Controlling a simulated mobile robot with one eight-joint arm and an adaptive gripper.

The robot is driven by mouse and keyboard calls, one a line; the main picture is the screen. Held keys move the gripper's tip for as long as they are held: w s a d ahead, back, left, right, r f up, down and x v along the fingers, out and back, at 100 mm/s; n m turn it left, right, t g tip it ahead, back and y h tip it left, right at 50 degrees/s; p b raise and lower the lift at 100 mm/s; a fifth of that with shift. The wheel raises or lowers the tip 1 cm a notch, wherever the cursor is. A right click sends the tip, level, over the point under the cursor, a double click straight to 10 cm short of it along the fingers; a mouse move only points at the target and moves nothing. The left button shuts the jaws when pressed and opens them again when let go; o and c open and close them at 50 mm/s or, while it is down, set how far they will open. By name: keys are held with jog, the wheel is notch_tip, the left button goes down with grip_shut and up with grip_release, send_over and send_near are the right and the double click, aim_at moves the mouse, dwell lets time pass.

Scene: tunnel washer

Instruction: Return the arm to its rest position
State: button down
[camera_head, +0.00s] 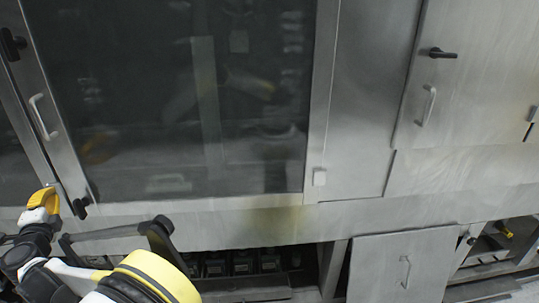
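Part of my arm (150,280) shows at the lower left, with white links, black joints and a yellow band. Another yellow-capped part of it (45,198) stands at the left edge, in front of the washer's lower frame. The arm is folded close to the camera. I cannot make out my gripper's fingertips in this view. No held object can be seen.
The washer's large dark glass door (170,100) fills the upper left, shut, with a pale handle (42,117). Metal panels (470,90) with a black latch (442,53) stand at right. A lower panel (395,268) stands beside dark openings underneath.

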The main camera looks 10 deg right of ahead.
jog(key=shift+s+f+p, duration=0.15)
jog(key=shift+s+p, duration=0.4)
jog(key=shift+s, duration=2.05)
